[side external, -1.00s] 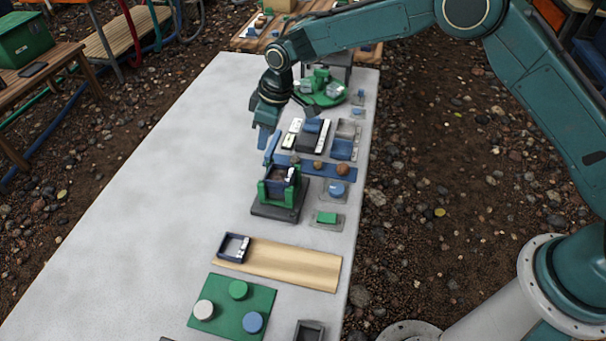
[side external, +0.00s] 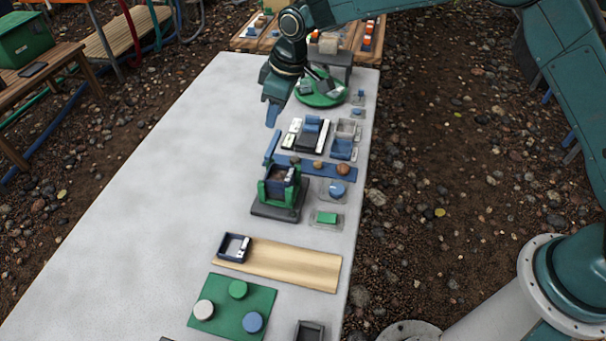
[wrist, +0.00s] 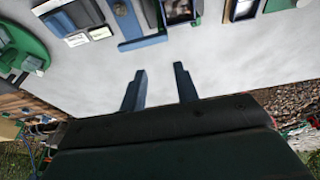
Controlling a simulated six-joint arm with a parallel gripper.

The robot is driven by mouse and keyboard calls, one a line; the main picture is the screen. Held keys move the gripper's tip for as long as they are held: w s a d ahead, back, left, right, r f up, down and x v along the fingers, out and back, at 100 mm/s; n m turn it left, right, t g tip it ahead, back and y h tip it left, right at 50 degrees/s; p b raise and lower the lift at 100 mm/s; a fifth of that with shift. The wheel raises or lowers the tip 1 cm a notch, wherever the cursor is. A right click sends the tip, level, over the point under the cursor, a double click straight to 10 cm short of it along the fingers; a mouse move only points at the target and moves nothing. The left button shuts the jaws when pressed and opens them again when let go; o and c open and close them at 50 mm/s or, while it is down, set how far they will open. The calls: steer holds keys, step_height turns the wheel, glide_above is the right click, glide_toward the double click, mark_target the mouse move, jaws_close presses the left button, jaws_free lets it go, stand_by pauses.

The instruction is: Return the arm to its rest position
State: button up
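My gripper (side external: 272,114) hangs above the light grey table (side external: 130,200), left of the green turntable and behind the green-and-blue stand. In the wrist view its two blue fingers (wrist: 160,88) are spread apart with nothing between them, and bare table shows beyond the tips. My gripper is open and empty. It appears raised clear of the table top and touches none of the things on it.
Near my gripper are a round green turntable (side external: 325,98), a dark tray of blocks (side external: 308,138), and a green-and-blue stand (side external: 277,190). A tan board (side external: 295,268) and a green mat (side external: 265,297) lie in front. The table's left half is clear.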

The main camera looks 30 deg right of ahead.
steer(key=s+d+r+m+t, duration=0.1)
steer(key=s+d+r+m, duration=0.1)
steer(key=s+d+r, duration=0.6)
steer(key=s+d+r+m+t, duration=0.1)
steer(key=s+d+r+m, duration=0.1)
steer(key=s+d+r, duration=0.65)
steer(key=s+d+m+h, duration=0.1)
steer(key=s+d+m, duration=0.1)
steer(key=s, duration=0.9)
steer(key=s+d+r+m+t+h, duration=0.1)
steer(key=s+d, duration=0.4)
steer(key=s, duration=0.6)
steer(key=shift+s+m, duration=0.15)
steer(key=shift+m, duration=0.75)
